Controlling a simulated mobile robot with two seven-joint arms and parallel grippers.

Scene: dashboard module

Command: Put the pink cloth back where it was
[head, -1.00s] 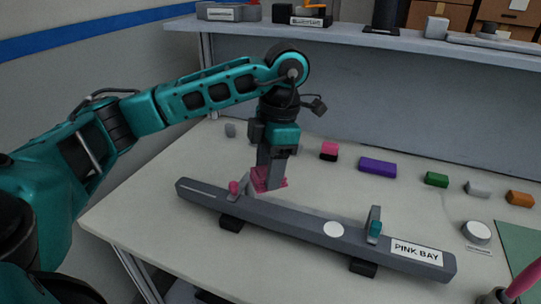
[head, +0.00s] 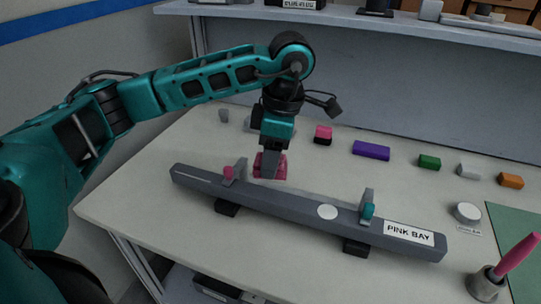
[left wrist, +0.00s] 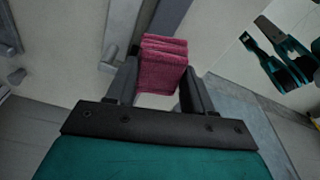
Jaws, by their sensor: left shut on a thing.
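The pink cloth (head: 270,165) is a small folded pad, held between the fingers of my left gripper (head: 271,168). In the left wrist view the folded cloth (left wrist: 163,65) sits between the two dark fingers (left wrist: 160,88). In the head view the gripper and cloth are just behind the grey dashboard bar, right of its left upright with a pink knob (head: 229,173). I cannot tell whether the cloth touches the table. My right gripper is not in view.
The grey bar (head: 285,208) lies across the table with a "PINK BAY" label (head: 409,233) and a teal-knobbed upright (head: 367,210). Behind stand a pink-and-black block (head: 323,134), a purple block (head: 371,150), and a green block (head: 429,162). A pot with a pink handle (head: 488,283) stands front right.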

